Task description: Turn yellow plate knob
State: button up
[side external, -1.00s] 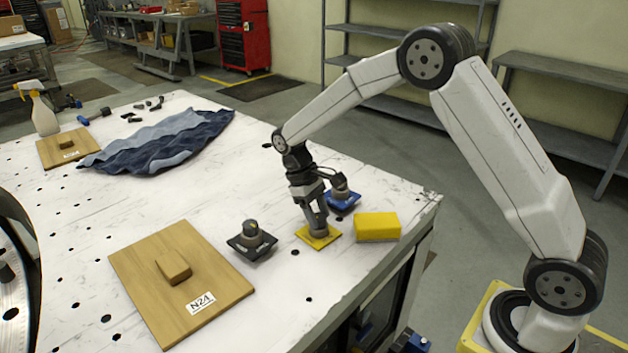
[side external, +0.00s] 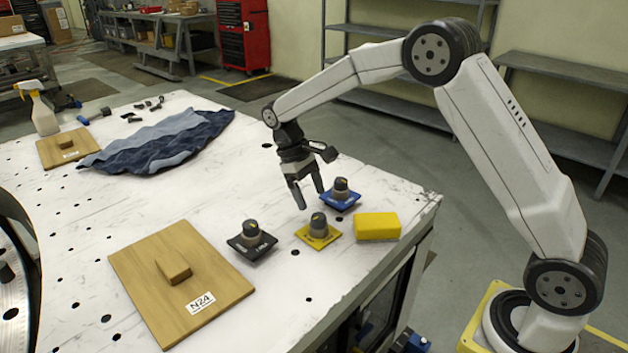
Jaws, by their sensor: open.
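The yellow plate (side external: 329,241) lies on the white table, and its grey knob (side external: 318,225) with a dark top and a small yellow mark stands upright on it. My gripper (side external: 311,198) is open and empty. It is raised above the table, a little up and left of the yellow plate knob in the picture, apart from it.
A blue plate with a knob (side external: 341,194) stands close behind the yellow one. A black plate with a knob (side external: 251,238) is to the left. A yellow block (side external: 377,226) lies to the right.

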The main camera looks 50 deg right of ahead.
jog(key=shift+v, duration=1.25)
jog(key=shift+s, duration=0.1)
jog(key=s+f+t, duration=0.2)
jog(key=s+t, duration=0.1)
jog(key=s, duration=0.6)
jog(key=s+f+m+t, duration=0.1)
jog(key=s+f+t, duration=0.2)
jog(key=s, duration=0.6)
jog(key=shift+s+a+m+t+y, duration=0.3)
jog(key=shift+a+t+y, duration=0.1)
jog(key=shift+a+t, duration=0.1)
